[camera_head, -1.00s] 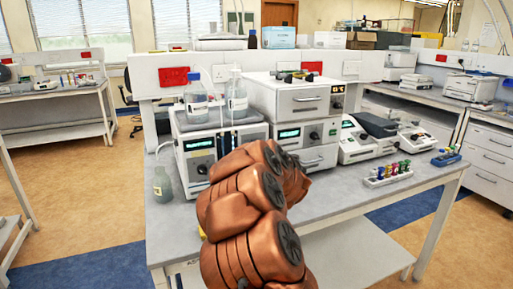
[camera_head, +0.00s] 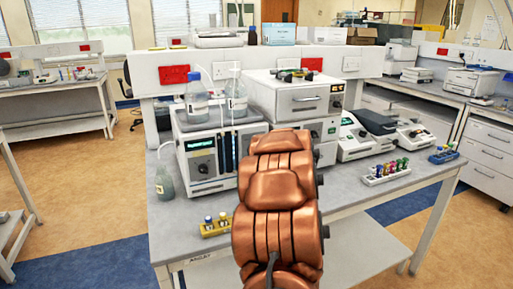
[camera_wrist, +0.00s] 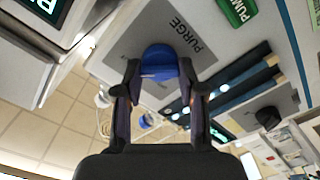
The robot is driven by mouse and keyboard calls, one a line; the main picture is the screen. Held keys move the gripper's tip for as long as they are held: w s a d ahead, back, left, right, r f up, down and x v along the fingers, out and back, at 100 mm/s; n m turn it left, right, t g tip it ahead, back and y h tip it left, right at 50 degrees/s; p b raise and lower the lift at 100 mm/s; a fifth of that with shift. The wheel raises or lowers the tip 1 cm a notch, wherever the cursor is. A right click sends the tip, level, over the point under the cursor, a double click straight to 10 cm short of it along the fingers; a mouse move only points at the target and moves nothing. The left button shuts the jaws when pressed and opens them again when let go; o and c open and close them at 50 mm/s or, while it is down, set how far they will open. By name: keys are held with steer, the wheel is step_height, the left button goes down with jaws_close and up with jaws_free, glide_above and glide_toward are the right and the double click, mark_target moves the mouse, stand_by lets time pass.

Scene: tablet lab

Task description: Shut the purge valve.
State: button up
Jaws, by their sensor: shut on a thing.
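The purge valve's blue knob (camera_wrist: 159,58) sits on a grey panel marked PURGE (camera_wrist: 180,32) in the wrist view. My gripper (camera_wrist: 159,74) has its two dark fingers on either side of the knob, shut on it. The panel appears tilted in this view, and the knob's pointer or turn angle cannot be made out. In the head view, the copper-coloured arm hides my gripper and the blue knob. The white instrument with a green display (camera_head: 201,144) stands just left of the arm.
Two clear bottles (camera_head: 197,105) stand on the instrument, with thin tubes. A yellow rack (camera_head: 216,228) with small vials is at the bench front, left of my arm. A white tube rack (camera_head: 386,174) is to the right. A green PUMP label (camera_wrist: 237,10) is near the knob.

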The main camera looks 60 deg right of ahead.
steer(key=shift+f+m, duration=0.1)
steer(key=shift+m, duration=0.2)
steer(key=o, duration=1.1)
steer(key=shift+o, duration=0.2)
steer(key=v, duration=1.2)
